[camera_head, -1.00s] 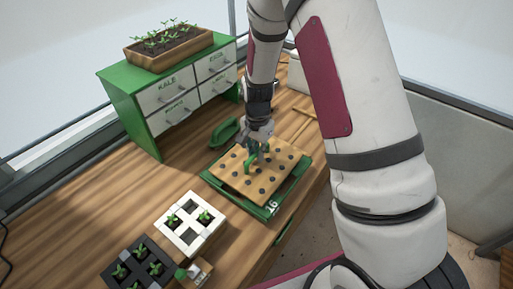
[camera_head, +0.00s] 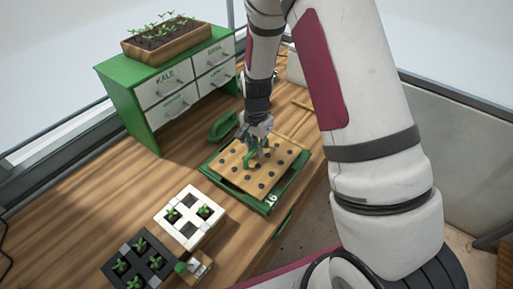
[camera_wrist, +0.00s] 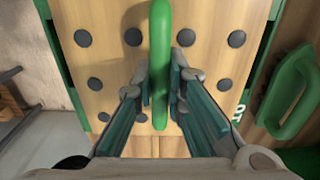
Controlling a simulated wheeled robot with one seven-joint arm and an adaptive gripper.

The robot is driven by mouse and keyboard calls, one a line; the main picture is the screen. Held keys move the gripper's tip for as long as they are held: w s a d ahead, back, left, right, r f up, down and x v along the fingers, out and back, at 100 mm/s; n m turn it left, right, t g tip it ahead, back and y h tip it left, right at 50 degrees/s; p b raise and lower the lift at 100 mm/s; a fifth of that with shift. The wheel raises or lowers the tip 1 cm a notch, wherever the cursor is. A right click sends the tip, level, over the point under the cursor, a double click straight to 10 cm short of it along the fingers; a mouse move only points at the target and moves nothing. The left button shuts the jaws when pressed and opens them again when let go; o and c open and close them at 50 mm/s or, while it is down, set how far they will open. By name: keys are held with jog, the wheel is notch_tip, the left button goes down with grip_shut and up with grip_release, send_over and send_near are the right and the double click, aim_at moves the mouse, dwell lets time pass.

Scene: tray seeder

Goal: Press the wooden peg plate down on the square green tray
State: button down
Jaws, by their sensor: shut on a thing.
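The wooden peg plate (camera_head: 238,172), dotted with dark round pegs, is over the square green tray (camera_head: 285,190), which is marked 16. Green tray rim shows along its front and left edges; I cannot tell if the plate touches the tray or hovers just above. My gripper (camera_head: 256,145) is shut on the plate's green handle (camera_head: 248,160). In the wrist view the handle (camera_wrist: 160,45) runs upright between my two fingers (camera_wrist: 160,88), and the plate (camera_wrist: 215,20) fills the middle. The plate's underside is hidden.
A loose green handled tool (camera_head: 222,127) lies behind the tray; it also shows in the wrist view (camera_wrist: 285,110). A white seedling tray (camera_head: 180,232) and a black one (camera_head: 127,246) stand front left. A green drawer cabinet (camera_head: 140,110) with a planter (camera_head: 165,52) is behind.

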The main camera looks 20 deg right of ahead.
jog(key=shift+f, duration=0.5)
dwell(1.2)
jog(key=shift+r+p, duration=1)
jog(key=shift+r, duration=3.6)
jog(key=shift+w, duration=0.1)
jog(key=w+f+n+b, duration=0.1)
jog(key=w+n, duration=0.1)
jog(key=n, duration=0.1)
jog(key=w+f+n+b, duration=0.1)
jog(key=w+n, duration=0.2)
jog(key=w+f+n+b, duration=0.1)
jog(key=w+n, duration=0.2)
jog(key=shift+w, duration=0.15)
jog(key=shift+w+f+n+b, duration=0.15)
jog(key=shift+w+n+b, duration=0.2)
jog(key=shift+w+n, duration=0.55)
jog(key=shift+s, duration=0.25)
